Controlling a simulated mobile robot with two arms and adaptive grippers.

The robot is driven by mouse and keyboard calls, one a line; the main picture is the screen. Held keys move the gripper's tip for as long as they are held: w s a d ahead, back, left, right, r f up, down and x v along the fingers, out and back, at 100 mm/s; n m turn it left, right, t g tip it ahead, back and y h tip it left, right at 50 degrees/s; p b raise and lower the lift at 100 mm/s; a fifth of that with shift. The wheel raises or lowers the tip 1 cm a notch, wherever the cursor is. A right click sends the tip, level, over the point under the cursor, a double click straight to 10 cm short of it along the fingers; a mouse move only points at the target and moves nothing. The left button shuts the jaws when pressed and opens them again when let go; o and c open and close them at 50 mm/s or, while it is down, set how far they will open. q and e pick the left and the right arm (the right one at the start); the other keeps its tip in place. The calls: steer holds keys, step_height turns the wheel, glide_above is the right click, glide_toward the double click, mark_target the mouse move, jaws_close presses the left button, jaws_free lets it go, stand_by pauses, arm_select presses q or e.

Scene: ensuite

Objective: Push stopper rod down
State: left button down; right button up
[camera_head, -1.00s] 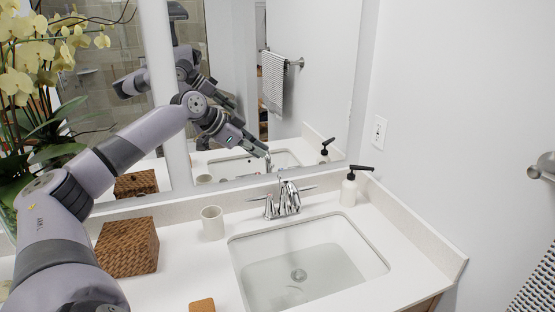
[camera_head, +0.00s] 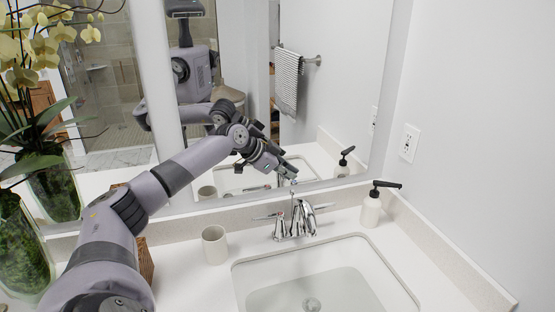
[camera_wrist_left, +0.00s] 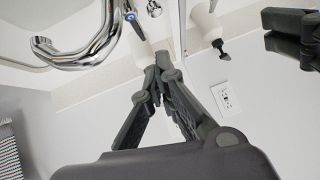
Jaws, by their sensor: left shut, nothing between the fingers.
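The chrome faucet (camera_head: 296,222) stands behind the sink. A thin upright rod (camera_head: 293,198), apparently the stopper rod, rises behind its spout. My left gripper (camera_head: 291,172) is above the faucet, in front of the mirror, pointing down to the right. In the left wrist view its fingertips (camera_wrist_left: 158,66) meet, shut and empty. The curved spout (camera_wrist_left: 80,52) is at upper left there, and a small round chrome knob (camera_wrist_left: 154,8), probably the rod's top, is at the top edge, apart from the fingertips in the picture. Contact with the rod cannot be told. My right gripper is not in view.
A cup (camera_head: 215,245) stands left of the faucet, a soap dispenser (camera_head: 371,208) right. The mirror (camera_head: 345,90) is close behind the gripper. Orchids (camera_head: 35,165) fill the left.

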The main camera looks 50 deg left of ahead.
arm_select(q)
step_height(320, 180, down, 8)
steer(key=w+b, duration=0.1)
steer(key=shift+w, duration=0.15)
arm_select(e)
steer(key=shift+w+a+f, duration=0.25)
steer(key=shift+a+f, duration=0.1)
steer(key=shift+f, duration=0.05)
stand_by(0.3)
arm_select(q)
steer(key=shift+a, duration=0.1)
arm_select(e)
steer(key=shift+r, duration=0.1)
